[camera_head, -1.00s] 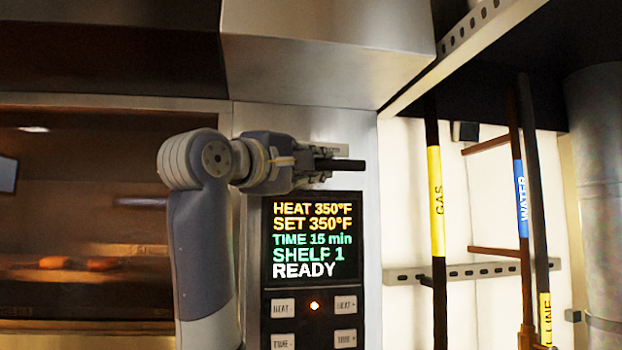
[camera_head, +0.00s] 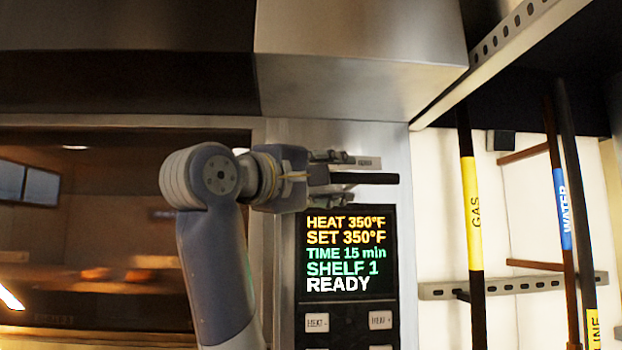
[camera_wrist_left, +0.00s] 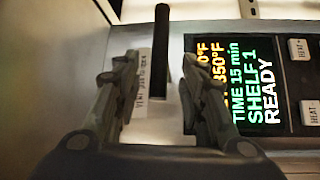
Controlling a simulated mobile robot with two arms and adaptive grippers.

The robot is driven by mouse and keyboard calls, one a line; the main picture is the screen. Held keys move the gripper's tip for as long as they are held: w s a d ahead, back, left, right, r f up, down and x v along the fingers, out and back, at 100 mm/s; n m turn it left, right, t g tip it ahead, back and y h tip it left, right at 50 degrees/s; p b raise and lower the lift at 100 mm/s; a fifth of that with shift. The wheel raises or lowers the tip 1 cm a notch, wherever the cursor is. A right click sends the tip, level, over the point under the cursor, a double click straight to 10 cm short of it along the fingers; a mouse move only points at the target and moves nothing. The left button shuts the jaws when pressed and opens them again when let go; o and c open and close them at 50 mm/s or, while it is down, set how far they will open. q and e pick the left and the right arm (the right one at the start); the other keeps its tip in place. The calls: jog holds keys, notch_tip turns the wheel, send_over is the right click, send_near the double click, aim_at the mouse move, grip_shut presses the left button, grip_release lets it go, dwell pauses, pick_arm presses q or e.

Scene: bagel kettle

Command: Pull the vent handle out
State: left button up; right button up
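The vent handle (camera_head: 368,178) is a black rod above the oven's display, sticking out to the right past my left gripper (camera_head: 335,169). In the left wrist view the handle (camera_wrist_left: 161,48) stands between the two fingers of my left gripper (camera_wrist_left: 160,88), with a gap showing on both sides. The fingers are open. A label reading VENT (camera_wrist_left: 142,85) sits on the metal panel left of the handle. The handle's near end is dark and hard to make out. My right gripper is not in view.
The lit display (camera_head: 347,254) reads READY, with buttons (camera_head: 317,323) below it. A glass oven door (camera_head: 90,230) is at the left, and a metal hood (camera_head: 360,60) is above. Gas (camera_head: 470,210) and water (camera_head: 561,205) pipes run at the right.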

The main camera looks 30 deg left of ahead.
pick_arm(q)
jog(key=v, duration=0.7)
jog(key=shift+s, duration=0.45)
